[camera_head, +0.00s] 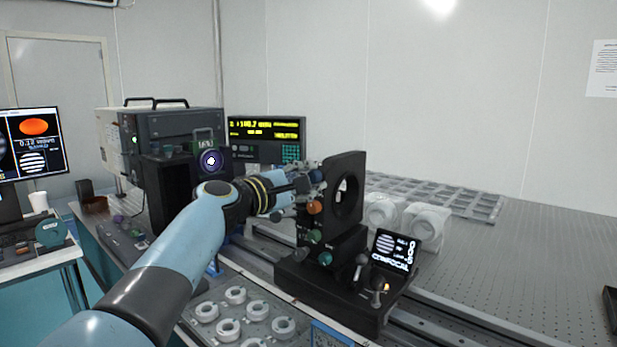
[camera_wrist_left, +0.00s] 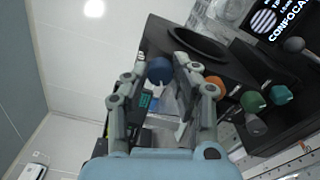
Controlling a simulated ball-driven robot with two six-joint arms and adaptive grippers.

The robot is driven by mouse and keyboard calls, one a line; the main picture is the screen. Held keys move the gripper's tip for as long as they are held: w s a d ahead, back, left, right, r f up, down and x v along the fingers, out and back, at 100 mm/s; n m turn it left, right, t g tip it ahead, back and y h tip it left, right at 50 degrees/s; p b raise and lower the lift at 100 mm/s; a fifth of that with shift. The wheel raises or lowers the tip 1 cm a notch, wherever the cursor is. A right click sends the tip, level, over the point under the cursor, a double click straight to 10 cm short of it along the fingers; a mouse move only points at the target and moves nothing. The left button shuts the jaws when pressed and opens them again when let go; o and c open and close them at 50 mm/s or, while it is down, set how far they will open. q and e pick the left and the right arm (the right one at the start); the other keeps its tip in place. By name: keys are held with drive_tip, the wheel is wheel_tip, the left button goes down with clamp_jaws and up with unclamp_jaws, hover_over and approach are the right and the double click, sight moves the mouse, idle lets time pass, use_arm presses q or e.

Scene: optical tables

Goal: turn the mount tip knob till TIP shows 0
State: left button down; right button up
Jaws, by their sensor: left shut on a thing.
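The black mount (camera_head: 345,165) stands upright on its base, with a large round hole in its plate. A blue knob (camera_wrist_left: 159,71) on the mount lies between the fingertips of my left gripper (camera_wrist_left: 162,62), which is shut on it. In the head view my left gripper (camera_head: 306,182) reaches the upper left side of the mount and mostly hides this knob. An orange knob (camera_head: 314,207) and a green knob (camera_head: 314,236) sit below it. A small display (camera_head: 396,250) reads CONFOCAL; its other lines are too small to read. My right gripper is out of view.
A teal knob (camera_head: 325,258) and grey knobs sit low on the mount's base. White round parts (camera_head: 426,222) stand behind, right of the mount. A tray of rings (camera_head: 240,318) lies in front. A yellow-lettered readout (camera_head: 265,128) stands behind. The perforated table (camera_head: 540,245) is clear at right.

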use_arm(q)
drive_tip(key=shift+f, duration=0.1)
drive_tip(key=c, duration=1.1)
unclamp_jaws()
drive_tip(key=shift+a, duration=0.1)
drive_tip(key=v, duration=1.2)
